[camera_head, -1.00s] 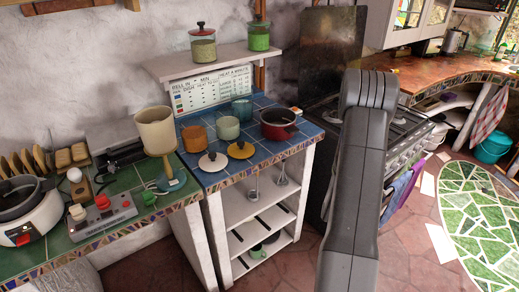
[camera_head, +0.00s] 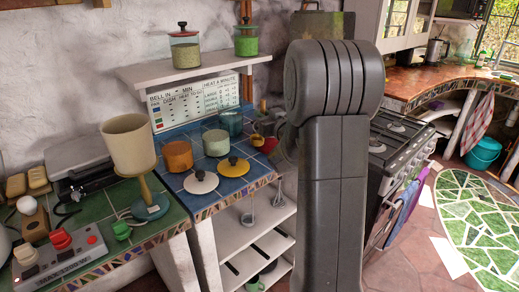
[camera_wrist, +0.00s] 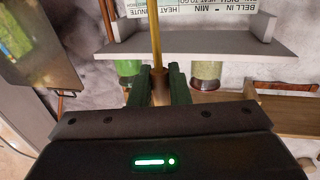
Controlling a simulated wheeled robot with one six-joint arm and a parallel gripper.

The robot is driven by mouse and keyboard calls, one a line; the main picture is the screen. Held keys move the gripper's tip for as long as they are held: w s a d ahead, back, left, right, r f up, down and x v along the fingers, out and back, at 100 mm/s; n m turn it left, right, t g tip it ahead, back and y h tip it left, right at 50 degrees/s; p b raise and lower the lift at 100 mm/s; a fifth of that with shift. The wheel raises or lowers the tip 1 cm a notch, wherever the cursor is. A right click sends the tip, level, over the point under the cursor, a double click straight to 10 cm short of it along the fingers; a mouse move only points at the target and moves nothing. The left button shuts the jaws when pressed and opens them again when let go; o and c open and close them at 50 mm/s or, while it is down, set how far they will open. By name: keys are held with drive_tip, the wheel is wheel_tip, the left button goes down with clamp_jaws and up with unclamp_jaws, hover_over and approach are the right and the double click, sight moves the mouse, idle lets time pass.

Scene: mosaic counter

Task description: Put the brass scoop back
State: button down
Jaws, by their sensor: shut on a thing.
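My gripper (camera_wrist: 160,88) is shut on a slim brass-coloured rod (camera_wrist: 156,45), the visible part of the brass scoop, in the wrist view. The rod runs from between the fingers to the top picture edge; the scoop's far end is out of view. In the head view my own arm hides the gripper. A small yellow thing (camera_head: 257,140) shows there beside my arm, by the red pot; I cannot tell whether it is part of the scoop.
The wall shelf (camera_head: 200,68) holds a large jar (camera_head: 185,50) and a green jar (camera_head: 247,40); the wrist view shows it upside down. Below, the blue-tiled counter (camera_head: 225,187) bears an orange cup (camera_head: 178,156), a pale cup (camera_head: 216,143), lids and a red pot (camera_head: 269,146), mostly hidden.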

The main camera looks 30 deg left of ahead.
wheel_tip(320, 180, down, 7)
idle(0.4)
drive_tip(key=shift+f, duration=0.1)
drive_tip(key=shift+f, duration=0.2)
drive_tip(key=c, duration=1.4)
unclamp_jaws()
drive_tip(key=shift+r, duration=0.1)
drive_tip(key=shift+r, duration=0.1)
drive_tip(key=b+v, duration=0.1)
drive_tip(key=v, duration=1.1)
drive_tip(key=shift+b, duration=0.35)
